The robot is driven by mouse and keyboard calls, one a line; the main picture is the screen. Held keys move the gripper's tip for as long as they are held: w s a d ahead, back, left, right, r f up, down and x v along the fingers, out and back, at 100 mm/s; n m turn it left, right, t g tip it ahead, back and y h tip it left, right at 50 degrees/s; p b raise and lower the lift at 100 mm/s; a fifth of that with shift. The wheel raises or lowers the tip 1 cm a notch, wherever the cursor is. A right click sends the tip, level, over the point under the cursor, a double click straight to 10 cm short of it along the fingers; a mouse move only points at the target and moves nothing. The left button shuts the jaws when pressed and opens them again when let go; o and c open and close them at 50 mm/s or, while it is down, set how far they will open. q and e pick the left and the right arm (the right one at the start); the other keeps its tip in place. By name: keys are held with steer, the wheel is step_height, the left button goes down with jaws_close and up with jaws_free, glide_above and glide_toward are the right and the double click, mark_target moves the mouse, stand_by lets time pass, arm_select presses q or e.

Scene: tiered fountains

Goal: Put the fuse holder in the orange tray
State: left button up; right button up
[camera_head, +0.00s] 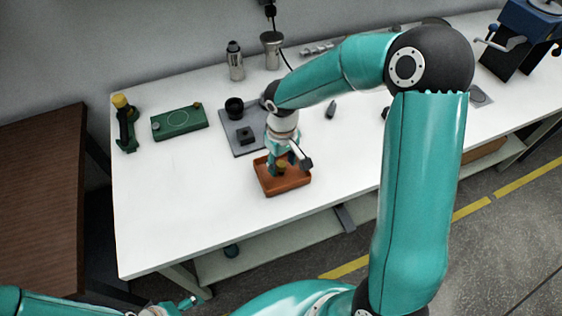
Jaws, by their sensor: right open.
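The orange tray (267,187) lies near the front edge of the white table. A small dark piece with a yellowish top (281,166), which looks like the fuse holder, is in the tray, partly hidden by my gripper. My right gripper (289,164) points down over the tray with its fingers spread, one on each side of this piece. I cannot tell whether a finger touches it. My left gripper (188,302) is low at the bottom left, in front of the table and away from the tray. Its jaws are too small to judge.
Behind the tray, a grey plate (235,149) carries a black block (246,135) and a black cup (234,107). A green board (180,121) and a yellow-topped tool (126,122) are at the left. Metal bottles (236,62) stand at the back. The front left table is clear.

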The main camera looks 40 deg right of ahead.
mark_target(282, 165)
arm_select(q)
steer(key=shift+r+p, duration=0.3)
steer(key=shift+r, duration=0.1)
arm_select(e)
step_height(282, 165, up, 12)
stand_by(0.5)
